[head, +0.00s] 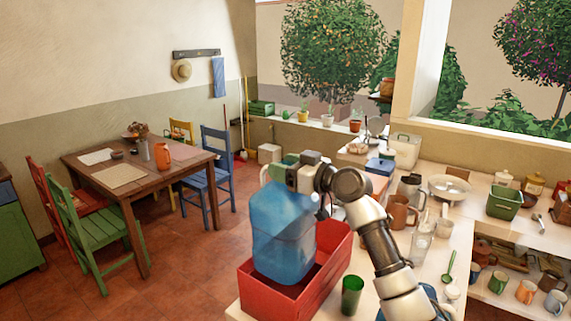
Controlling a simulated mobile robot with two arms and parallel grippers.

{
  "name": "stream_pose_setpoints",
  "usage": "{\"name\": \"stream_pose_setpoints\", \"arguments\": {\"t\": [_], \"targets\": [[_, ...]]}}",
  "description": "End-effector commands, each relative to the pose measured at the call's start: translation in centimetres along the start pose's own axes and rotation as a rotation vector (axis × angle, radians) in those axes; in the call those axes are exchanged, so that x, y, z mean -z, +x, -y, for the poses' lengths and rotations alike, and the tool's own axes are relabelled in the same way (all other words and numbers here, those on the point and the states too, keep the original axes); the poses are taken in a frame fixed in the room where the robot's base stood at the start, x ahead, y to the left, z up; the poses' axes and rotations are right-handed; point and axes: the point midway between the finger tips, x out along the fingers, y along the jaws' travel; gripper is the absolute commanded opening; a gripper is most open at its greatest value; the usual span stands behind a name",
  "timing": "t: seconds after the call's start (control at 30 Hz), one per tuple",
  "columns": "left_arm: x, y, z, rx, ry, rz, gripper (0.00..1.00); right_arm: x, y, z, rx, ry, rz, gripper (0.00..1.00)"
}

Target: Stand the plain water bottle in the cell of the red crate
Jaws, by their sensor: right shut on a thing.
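The water bottle (282,235) is a large, translucent blue container, roughly upright. My right gripper (298,182) is at its top and shut on it, with the arm coming in from the right. The red crate (332,262) stands on the near left end of the pale counter. The bottle's lower part overlaps the crate's opening, and its base appears inside the crate's outline. I cannot tell whether the base touches the crate floor. The bottle hides the crate's back left part. My left gripper is not in view.
A green cup (351,295) stands close to the crate's right side. Clear glasses (421,243), a brown jug (400,212) and a green spoon (448,267) lie further right on the counter. A wooden table (135,178) with chairs stands at the left, apart from the counter.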

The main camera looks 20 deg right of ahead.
Motion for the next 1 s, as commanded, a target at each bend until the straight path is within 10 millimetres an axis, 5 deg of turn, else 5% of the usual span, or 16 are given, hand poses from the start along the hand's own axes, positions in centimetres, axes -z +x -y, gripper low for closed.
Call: {"name": "stream_pose_setpoints", "arguments": {"t": [0.3, 1.0], "targets": [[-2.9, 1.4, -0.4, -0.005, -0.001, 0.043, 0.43, -2.7, 0.0, 0.0, 0.0, 0.0, -0.001, 0.11], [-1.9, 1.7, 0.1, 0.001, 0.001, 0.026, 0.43, -2.9, -0.1, 0.0, 0.0, -0.001, -0.001, 0.11]]}}
